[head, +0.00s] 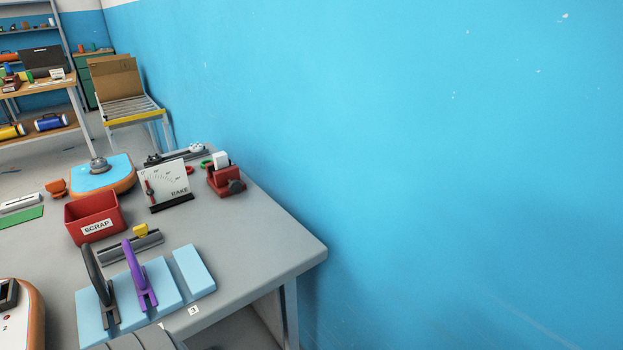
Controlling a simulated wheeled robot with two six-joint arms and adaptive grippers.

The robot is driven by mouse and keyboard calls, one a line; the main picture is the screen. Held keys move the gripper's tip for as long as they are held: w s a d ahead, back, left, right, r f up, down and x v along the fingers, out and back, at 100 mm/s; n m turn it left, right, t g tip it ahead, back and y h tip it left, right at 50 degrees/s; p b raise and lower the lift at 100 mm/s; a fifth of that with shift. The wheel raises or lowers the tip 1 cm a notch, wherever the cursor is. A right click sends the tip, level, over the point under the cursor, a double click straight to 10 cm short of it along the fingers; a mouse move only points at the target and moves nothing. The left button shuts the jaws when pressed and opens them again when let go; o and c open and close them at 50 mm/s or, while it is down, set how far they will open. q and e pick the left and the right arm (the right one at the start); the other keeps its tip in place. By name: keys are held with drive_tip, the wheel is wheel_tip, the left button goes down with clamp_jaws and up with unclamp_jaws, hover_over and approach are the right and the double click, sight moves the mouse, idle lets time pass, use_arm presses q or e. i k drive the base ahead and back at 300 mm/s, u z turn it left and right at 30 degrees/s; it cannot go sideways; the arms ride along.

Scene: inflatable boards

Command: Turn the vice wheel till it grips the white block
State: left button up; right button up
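The red vice (223,184) stands at the back right of the grey table, near the blue wall. A white block (220,159) sits upright at its top, between or against the jaws; I cannot tell whether there is a gap. The dark vice wheel (237,187) is on the side facing me, to the right. Neither of my grippers shows in the head view, and nothing of mine is seen touching the vice or its wheel.
A gauge board marked RAKE (163,182) stands left of the vice. A red SCRAP bin (93,216), an orange-edged blue board (104,176) and black and purple upright handles (138,275) on pale blue pads are nearer or further left. The table's right front area (262,250) is clear.

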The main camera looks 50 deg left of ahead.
sight(235, 186)
drive_tip(key=z, duration=0.3)
drive_tip(key=i, duration=0.45)
drive_tip(key=u, duration=2.5)
